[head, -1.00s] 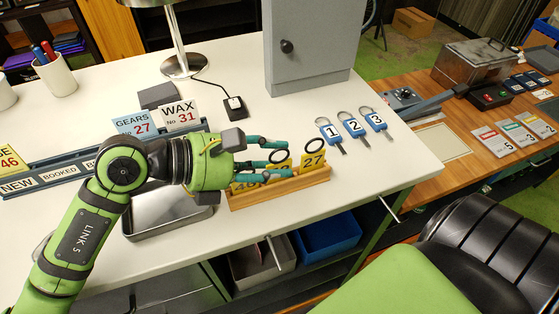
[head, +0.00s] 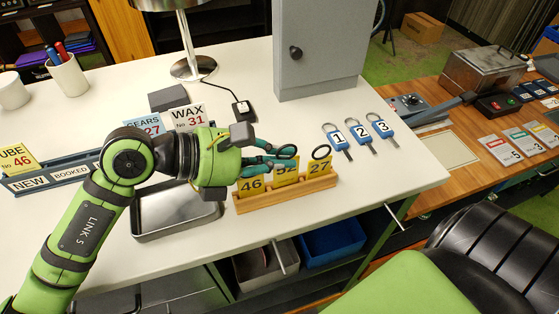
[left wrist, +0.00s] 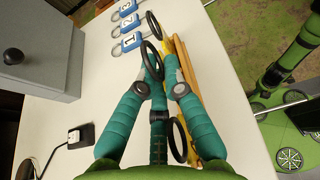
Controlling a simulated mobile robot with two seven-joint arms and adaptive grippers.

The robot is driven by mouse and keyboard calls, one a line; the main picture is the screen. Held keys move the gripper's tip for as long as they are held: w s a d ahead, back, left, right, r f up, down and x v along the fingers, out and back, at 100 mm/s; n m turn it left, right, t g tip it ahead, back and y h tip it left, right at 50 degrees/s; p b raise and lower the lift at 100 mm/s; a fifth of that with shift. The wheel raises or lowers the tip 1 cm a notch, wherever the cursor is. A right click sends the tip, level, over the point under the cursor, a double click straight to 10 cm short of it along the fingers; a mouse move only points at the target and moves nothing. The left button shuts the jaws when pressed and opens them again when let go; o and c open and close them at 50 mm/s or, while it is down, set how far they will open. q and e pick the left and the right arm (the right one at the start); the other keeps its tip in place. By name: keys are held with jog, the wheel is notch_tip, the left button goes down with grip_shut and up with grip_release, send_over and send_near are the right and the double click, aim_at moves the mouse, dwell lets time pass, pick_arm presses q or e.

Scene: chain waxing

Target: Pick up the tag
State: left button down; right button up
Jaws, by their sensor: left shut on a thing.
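A wooden rack (head: 290,197) on the white table holds yellow tags with black rings: 46 (head: 251,185), a middle one that seems to read 52 (head: 288,175), and 27 (head: 319,167). My left gripper (head: 287,160) is over the rack, its teal fingers shut on the middle tag near its ring. The fingers hide part of that tag; its lower part still appears to be in the rack. In the left wrist view, the gripper (left wrist: 165,78) has the middle ring (left wrist: 151,55) at its fingertips, with another ring beyond and one nearer. My right gripper is not in view.
Blue key tags 1 (head: 337,137), 2 (head: 358,131) and 3 (head: 382,126) lie right of the rack. A metal tray (head: 165,232) is left of it. A grey cabinet (head: 320,50) stands behind. The rack is near the table's front edge.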

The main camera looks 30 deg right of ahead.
pick_arm(q)
jog(key=s+d+r+p, duration=0.3)
jog(key=s+d+r, duration=0.4)
jog(key=s+r, duration=0.1)
jog(key=shift+s+d+r, duration=0.3)
jog(key=shift+s+r, duration=0.1)
jog(key=shift+s, duration=0.1)
